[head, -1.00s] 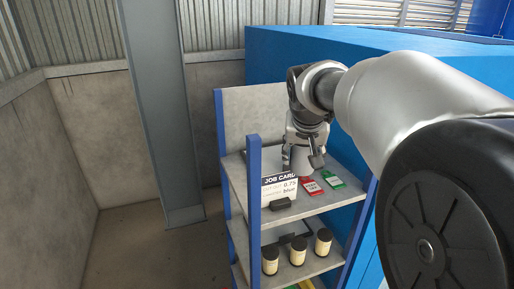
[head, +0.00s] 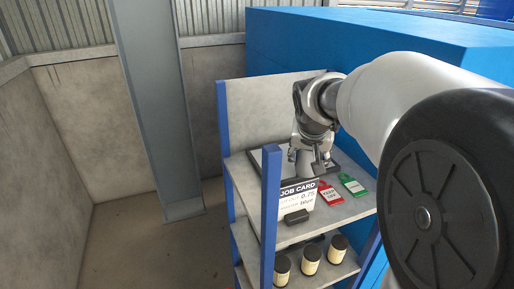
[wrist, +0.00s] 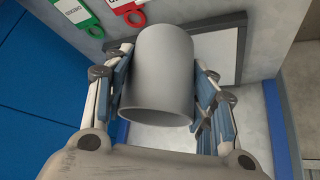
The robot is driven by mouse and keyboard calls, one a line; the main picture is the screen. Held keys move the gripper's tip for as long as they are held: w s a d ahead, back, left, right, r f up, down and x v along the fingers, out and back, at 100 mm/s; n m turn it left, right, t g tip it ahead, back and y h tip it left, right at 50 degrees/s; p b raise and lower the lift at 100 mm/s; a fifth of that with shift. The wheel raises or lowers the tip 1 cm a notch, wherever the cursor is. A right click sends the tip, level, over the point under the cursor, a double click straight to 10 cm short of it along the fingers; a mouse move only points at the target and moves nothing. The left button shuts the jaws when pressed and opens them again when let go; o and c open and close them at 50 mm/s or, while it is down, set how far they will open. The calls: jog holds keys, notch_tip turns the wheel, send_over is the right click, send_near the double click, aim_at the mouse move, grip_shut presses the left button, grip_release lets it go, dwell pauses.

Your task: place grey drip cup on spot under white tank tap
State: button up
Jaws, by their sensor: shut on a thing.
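The grey drip cup (wrist: 158,80) is a plain round cup held between the two fingers of my gripper (wrist: 160,85) in the wrist view. The fingers press on its left and right sides. In the head view my gripper (head: 311,162) is over the top shelf of a rack, behind the job card, and the cup is partly hidden there. I cannot tell whether the cup touches the surface below. I see no white tank, tap or marked spot in these frames.
The rack's top shelf (head: 343,208) carries a job card (head: 298,197), a red tag (head: 330,193), a green tag (head: 352,184) and a dark-edged white panel (wrist: 228,52). A blue block (head: 400,40) stands behind; floor at left is clear.

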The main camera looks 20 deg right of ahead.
aim_at(306, 176)
jog(key=shift+f+b, duration=0.55)
jog(key=shift+f, duration=2.95)
jog(key=shift+f, duration=0.1)
jog(key=o, duration=1)
jog(key=shift+o, duration=0.2)
